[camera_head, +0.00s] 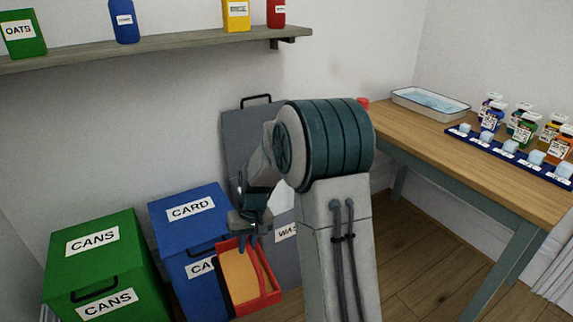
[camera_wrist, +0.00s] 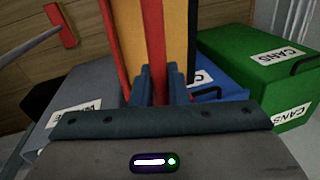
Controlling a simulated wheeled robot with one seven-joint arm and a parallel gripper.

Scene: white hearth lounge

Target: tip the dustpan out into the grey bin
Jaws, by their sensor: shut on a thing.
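The dustpan (camera_head: 268,288) is red with a tan-orange inner face. My gripper (camera_head: 251,238) is shut on it, and it hangs steeply tilted in front of the blue bin. In the wrist view, the dustpan (camera_wrist: 155,35) rises between my two fingers. I cannot tell whether loose sweepings lie in it. The grey bin (camera_head: 288,250) stands right of the blue bin, its label partly hidden by my arm. A grey panel with a handle, seemingly its raised lid (camera_head: 240,125), stands up behind. The grey bin also shows at left in the wrist view (camera_wrist: 62,112).
A blue CARD bin (camera_head: 165,230) and a green CANS bin (camera_head: 75,260) stand to the left, both lidded. A wooden table (camera_head: 450,150) with a tray and several jars is at right. A shelf (camera_head: 160,45) runs along the wall above. Floor shows under the table.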

